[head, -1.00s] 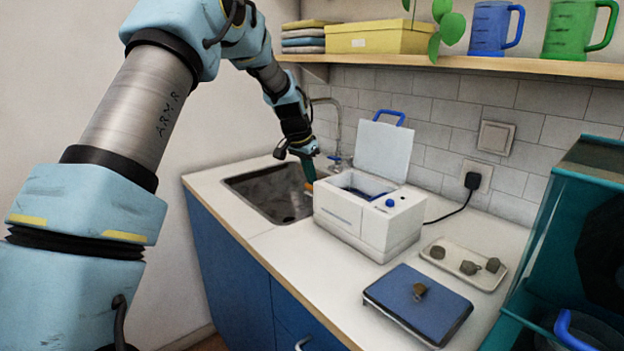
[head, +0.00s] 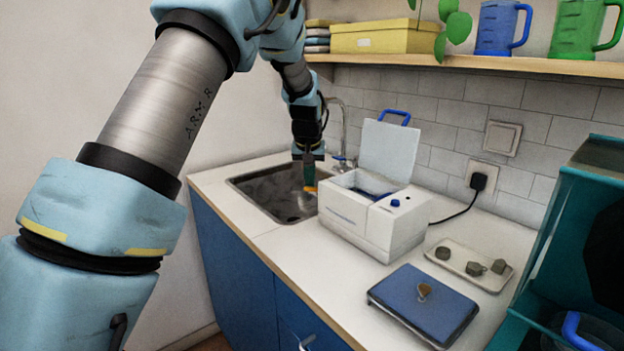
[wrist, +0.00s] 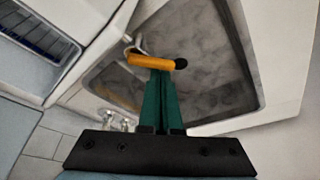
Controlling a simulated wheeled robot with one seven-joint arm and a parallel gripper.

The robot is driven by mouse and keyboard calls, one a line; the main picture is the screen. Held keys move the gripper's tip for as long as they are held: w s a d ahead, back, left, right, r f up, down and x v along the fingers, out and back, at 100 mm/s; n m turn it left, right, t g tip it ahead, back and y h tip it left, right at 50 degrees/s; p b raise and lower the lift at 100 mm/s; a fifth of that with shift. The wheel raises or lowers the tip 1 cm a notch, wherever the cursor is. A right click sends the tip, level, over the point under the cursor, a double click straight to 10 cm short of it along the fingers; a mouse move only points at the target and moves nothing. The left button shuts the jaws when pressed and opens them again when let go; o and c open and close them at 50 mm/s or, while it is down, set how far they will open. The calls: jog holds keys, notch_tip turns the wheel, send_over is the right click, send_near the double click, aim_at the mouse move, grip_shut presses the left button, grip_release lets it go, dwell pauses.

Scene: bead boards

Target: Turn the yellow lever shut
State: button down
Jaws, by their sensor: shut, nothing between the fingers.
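The yellow lever (wrist: 152,62) is a short orange-yellow bar with a dark round end, seen in the wrist view just beyond my fingertips. It lies crosswise to them, its left end close to the white box's corner. In the head view only a small part of the lever (head: 310,189) shows, between the sink and the box's left side. My gripper (head: 309,179) points down there, its green fingers shut with nothing between them. In the wrist view the fingers (wrist: 160,80) reach up to the lever; I cannot tell whether they touch it. The lever's mount is not clear.
The white box (head: 375,225) stands with its lid up right of my gripper. The sink (head: 265,190) is left, with a tap (head: 343,130) behind. A blue board (head: 425,300) and a tray (head: 490,285) lie nearer right. A shelf (head: 480,62) hangs above.

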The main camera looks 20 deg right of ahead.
jog(key=n, duration=0.2)
jog(key=s+n+y, duration=0.1)
jog(key=shift+a+n+p, duration=0.3)
jog(key=shift+n+p, duration=0.1)
jog(key=n, duration=0.1)
jog(key=n+y, duration=0.1)
jog(key=n, duration=0.1)
jog(key=shift+s+a+p, duration=0.3)
jog(key=shift+s+p, duration=0.05)
jog(key=shift+s, duration=0.05)
jog(key=shift+d, duration=0.2)
jog(key=shift+s+d+p, duration=0.1)
jog(key=shift+d+p, duration=0.25)
jog(key=shift+d, duration=0.3)
